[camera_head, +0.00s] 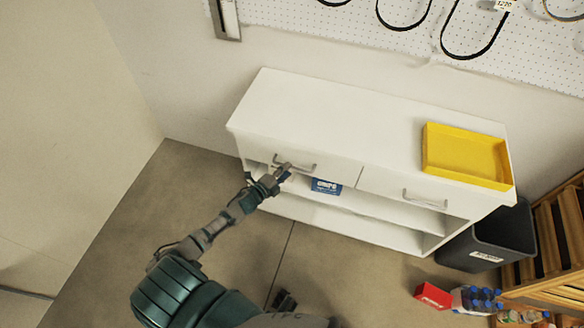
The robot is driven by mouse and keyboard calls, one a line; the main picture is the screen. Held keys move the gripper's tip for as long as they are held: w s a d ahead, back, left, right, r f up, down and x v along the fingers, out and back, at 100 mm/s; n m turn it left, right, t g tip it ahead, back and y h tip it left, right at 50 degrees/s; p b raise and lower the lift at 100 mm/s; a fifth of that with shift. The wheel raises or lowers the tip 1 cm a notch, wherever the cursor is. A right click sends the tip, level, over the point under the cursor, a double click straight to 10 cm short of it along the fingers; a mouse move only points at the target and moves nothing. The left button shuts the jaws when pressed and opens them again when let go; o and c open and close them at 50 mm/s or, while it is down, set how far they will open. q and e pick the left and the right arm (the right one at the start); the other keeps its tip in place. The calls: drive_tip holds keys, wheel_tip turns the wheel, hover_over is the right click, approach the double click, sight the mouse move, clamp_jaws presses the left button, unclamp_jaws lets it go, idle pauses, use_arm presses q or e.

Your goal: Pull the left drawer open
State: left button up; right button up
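The left drawer (335,169) is a white front under the left part of the white cabinet's top, and it looks flush with the cabinet. Its grey bar handle (304,168) sits across the front. My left gripper (284,170) is at the left end of this handle, with its fingers overlapping it in the picture. It is too small to tell whether the fingers are closed around the bar. A dark part of mine shows at the bottom edge; I cannot tell whether it is my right gripper.
The right drawer (390,185) looks shut. A yellow tray (465,157) lies on the cabinet top (340,105). A blue box (326,186) is on the shelf below the left drawer.

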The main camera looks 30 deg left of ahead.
sight(293, 168)
use_arm(q)
drive_tip(key=w, duration=0.1)
drive_tip(key=w+d, duration=0.1)
drive_tip(key=w, duration=0.1)
drive_tip(key=shift+d+f, duration=0.2)
drive_tip(key=shift+d, duration=0.05)
drive_tip(key=shift+w+d+r, duration=0.15)
drive_tip(key=shift+w+d, duration=0.05)
drive_tip(key=shift+d, duration=0.25)
drive_tip(key=shift+a, duration=0.1)
use_arm(e)
drive_tip(key=shift+w+d+r, duration=0.25)
drive_tip(key=shift+d+r, duration=0.4)
use_arm(q)
drive_tip(key=shift+a, duration=0.45)
clamp_jaws()
drive_tip(key=shift+a+f, duration=0.15)
drive_tip(key=shift+f, duration=0.1)
use_arm(e)
drive_tip(key=shift+a+r, duration=0.1)
drive_tip(key=shift+a, duration=0.45)
